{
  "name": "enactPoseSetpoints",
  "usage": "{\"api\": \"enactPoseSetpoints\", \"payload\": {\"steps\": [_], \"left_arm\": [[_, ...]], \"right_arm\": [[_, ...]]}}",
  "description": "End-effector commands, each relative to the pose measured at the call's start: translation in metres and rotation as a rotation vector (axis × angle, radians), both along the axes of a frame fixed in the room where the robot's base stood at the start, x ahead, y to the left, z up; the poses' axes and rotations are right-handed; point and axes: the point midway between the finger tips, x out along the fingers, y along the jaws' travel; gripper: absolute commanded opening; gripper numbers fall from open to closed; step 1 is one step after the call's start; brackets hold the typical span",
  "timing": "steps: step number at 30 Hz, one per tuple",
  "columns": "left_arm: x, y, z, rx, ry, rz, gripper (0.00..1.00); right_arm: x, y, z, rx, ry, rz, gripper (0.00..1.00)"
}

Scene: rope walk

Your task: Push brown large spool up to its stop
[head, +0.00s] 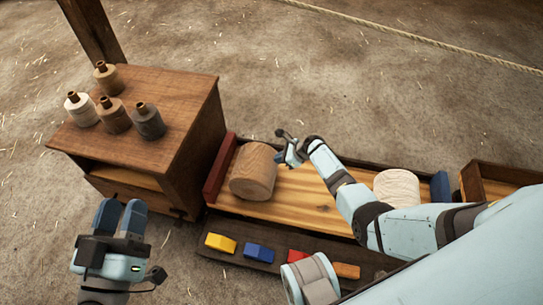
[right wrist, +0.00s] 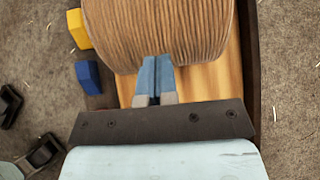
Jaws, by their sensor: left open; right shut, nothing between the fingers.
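The brown large spool (head: 254,172) lies on the wooden tray (head: 306,206), near the red stop (head: 217,169) at the tray's left end. A narrow strip of tray seems to show between them at the front. My right gripper (head: 282,156) is shut and empty at the spool's right side. In the right wrist view its closed fingertips (right wrist: 156,68) are at the edge of the brown spool (right wrist: 160,30); I cannot tell if they touch it. My left gripper (head: 121,215) is open and empty, left of the tray and in front of the cabinet.
A white spool (head: 397,188) lies by a blue stop (head: 440,187) at the tray's right end. A wooden cabinet (head: 185,100) with several small spools stands at left. A dark rack (head: 215,254) with coloured blocks runs along the front. A rope (head: 400,33) crosses the back.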

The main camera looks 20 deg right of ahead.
Motion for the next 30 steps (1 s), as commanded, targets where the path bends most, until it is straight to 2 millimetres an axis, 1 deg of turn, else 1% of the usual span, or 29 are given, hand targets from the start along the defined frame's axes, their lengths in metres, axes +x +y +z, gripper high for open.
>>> {"api": "enactPoseSetpoints", "payload": {"steps": [1,4,6,9,11,13,15,18,20,23,26,30], "left_arm": [[0.0,0.001,0.008,0.005,0.005,0.009,0.43],[0.001,0.005,0.006,0.022,0.018,0.026,0.43],[0.002,0.008,-0.008,0.054,0.068,0.036,0.43],[0.003,0.011,-0.017,0.08,0.105,0.045,0.43],[0.003,0.011,-0.021,0.084,0.108,0.044,0.43],[0.003,0.008,-0.021,0.067,0.084,0.036,0.43],[0.002,0.005,-0.015,0.041,0.048,0.023,0.43],[0.001,0.001,-0.003,0.009,0.003,0.008,0.43],[0.0,0.0,-0.001,-0.001,-0.007,0.002,0.43],[0.0,-0.001,-0.006,0.002,0.006,-0.005,0.43],[0.001,-0.002,-0.02,0.023,0.042,-0.014,0.43],[0.003,-0.004,-0.046,0.058,0.11,-0.036,0.43]], "right_arm": [[-0.005,-0.007,0.015,-0.001,-0.001,-0.001,0.0],[-0.012,-0.017,0.026,-0.001,-0.001,-0.001,0.0],[-0.015,-0.022,0.031,0.0,-0.001,-0.002,0.0],[-0.019,-0.027,0.035,0.001,-0.001,-0.001,0.0],[-0.025,-0.035,0.031,-0.002,0.001,-0.003,0.0],[-0.043,-0.055,0.018,-0.007,0.008,-0.002,0.0],[-0.063,-0.073,0.007,-0.008,0.013,0.004,0.0],[-0.082,-0.087,0.0,-0.003,0.017,0.015,0.0],[-0.086,-0.089,-0.002,0.001,0.018,0.018,0.0],[-0.083,-0.084,-0.007,0.005,0.017,0.018,0.0],[-0.076,-0.075,-0.02,0.004,0.017,0.019,0.0],[-0.063,-0.057,-0.043,0.005,0.018,0.019,0.0]]}}
